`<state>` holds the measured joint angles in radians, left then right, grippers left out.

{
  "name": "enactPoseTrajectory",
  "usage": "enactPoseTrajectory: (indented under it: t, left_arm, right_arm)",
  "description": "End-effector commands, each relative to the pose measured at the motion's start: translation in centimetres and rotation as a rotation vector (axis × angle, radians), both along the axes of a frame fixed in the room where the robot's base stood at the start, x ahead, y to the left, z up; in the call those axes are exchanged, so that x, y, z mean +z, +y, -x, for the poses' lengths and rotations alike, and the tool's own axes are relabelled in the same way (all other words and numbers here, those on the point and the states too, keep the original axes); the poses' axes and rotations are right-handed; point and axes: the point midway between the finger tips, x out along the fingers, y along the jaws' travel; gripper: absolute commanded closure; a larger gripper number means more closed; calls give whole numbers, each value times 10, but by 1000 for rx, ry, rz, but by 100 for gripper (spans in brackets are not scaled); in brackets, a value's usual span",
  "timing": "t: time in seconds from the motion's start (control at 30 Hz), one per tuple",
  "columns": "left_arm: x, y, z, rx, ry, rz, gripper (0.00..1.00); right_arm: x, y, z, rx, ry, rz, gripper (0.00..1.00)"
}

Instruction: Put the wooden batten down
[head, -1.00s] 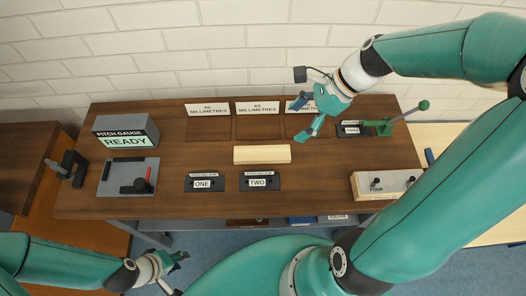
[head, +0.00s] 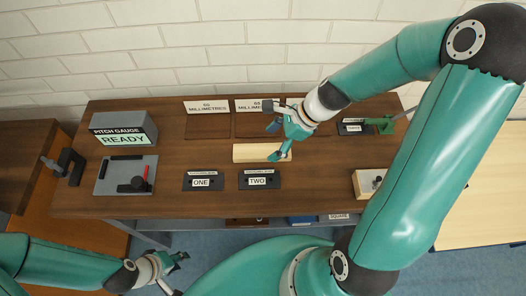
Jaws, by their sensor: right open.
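The pale wooden batten (head: 256,153) lies flat on the dark brown bench (head: 330,180), a little behind the ONE and TWO plates. My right gripper (head: 276,142) is over the batten's right end, with its fingers spread. One fingertip overlaps the batten in the picture; I cannot tell whether it touches. My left gripper (head: 179,272) is low at the front, below the bench's front edge and away from the batten. Its fingers look apart and nothing shows between them.
The pitch gauge (head: 124,129) reads READY at the back left, with a grey plate (head: 113,180) before it. Plates ONE (head: 202,182) and TWO (head: 258,181) stand in front of the batten. A green clamp (head: 384,124) and a pale block (head: 364,186) are at the right.

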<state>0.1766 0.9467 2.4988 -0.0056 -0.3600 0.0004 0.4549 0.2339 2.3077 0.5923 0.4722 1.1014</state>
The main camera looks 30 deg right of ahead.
Motion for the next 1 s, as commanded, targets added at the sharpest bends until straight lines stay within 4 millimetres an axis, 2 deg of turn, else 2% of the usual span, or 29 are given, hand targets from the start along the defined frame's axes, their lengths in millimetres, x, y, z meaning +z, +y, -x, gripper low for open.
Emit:
enactPoseTrajectory:
  t: [0.23,0.57,1.0]
  left_arm:
    - [-11,0,0,0,0,0,67]
    - [-11,0,0,0,0,0,67]
    - [-11,0,0,0,0,0,67]
  right_arm:
    - [-31,18,-8,4,2,0,19]
    - [-35,21,-11,2,0,1,19]
    - [-35,21,-11,1,1,1,92]
